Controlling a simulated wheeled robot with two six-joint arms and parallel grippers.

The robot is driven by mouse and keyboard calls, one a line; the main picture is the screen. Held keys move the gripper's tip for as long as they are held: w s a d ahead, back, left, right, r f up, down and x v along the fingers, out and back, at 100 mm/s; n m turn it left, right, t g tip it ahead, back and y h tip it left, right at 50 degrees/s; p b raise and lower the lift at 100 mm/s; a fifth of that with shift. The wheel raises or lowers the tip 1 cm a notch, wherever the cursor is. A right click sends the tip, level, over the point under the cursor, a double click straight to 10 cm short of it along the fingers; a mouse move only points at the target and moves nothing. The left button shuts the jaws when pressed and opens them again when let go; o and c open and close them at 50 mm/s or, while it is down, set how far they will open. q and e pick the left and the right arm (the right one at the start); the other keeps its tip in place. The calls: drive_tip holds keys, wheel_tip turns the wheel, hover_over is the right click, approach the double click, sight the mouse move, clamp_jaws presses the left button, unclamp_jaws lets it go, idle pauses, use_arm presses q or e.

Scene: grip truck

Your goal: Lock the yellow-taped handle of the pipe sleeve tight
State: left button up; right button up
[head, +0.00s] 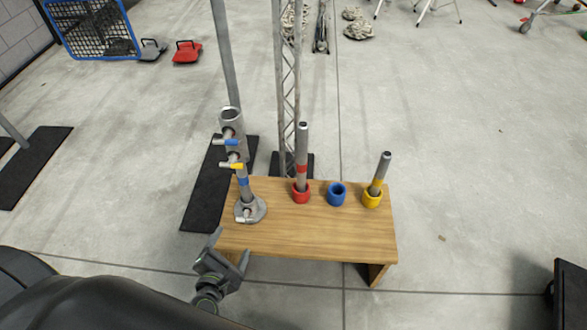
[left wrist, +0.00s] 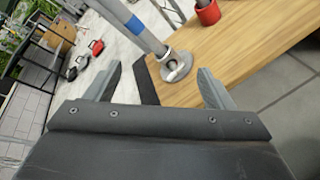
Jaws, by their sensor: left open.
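The pipe sleeve (head: 232,133) is a grey metal collar on an upright pipe whose round flange base (head: 250,210) stands at the left end of the wooden table. Its yellow-taped handle (head: 231,165) sticks out to the left, below a blue-taped handle (head: 225,142). A blue band (head: 243,181) is on the pipe lower down. My left gripper (head: 229,248) is open and empty at the table's front left corner, below and in front of the flange. In the left wrist view the flange (left wrist: 176,66) and blue-banded pipe lie ahead between the open fingers (left wrist: 158,85). The handles are not in that view. My right gripper is not visible.
The wooden table (head: 300,237) also holds a red cup (head: 301,196) with a red-banded pipe, an empty blue cup (head: 337,195), and a yellow cup (head: 372,200) with a yellow-banded pipe. A lattice truss stands behind. The table's front part is bare.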

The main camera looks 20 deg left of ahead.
use_arm(q)
wheel_tip(320, 180, up, 11)
drive_tip(key=a+n+t+y+b, duration=0.2)
drive_tip(key=n+t+b, duration=0.1)
drive_tip(key=n, duration=0.7)
drive_tip(key=p, duration=0.5)
approach(231, 166)
drive_tip(key=x, duration=0.2)
drive_tip(key=p+x, duration=0.1)
drive_tip(key=x, duration=0.6)
drive_tip(key=shift+w+a, duration=0.1)
drive_tip(key=shift+w, duration=0.15)
drive_tip(key=shift+w+a, duration=0.2)
drive_tip(key=shift+w, duration=0.35)
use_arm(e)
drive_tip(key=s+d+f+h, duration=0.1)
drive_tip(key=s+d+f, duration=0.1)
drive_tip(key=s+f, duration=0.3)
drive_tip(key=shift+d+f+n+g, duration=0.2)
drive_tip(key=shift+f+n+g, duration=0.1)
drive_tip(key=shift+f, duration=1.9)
use_arm(q)
drive_tip(key=shift+c, duration=0.5)
drive_tip(key=c, duration=0.9)
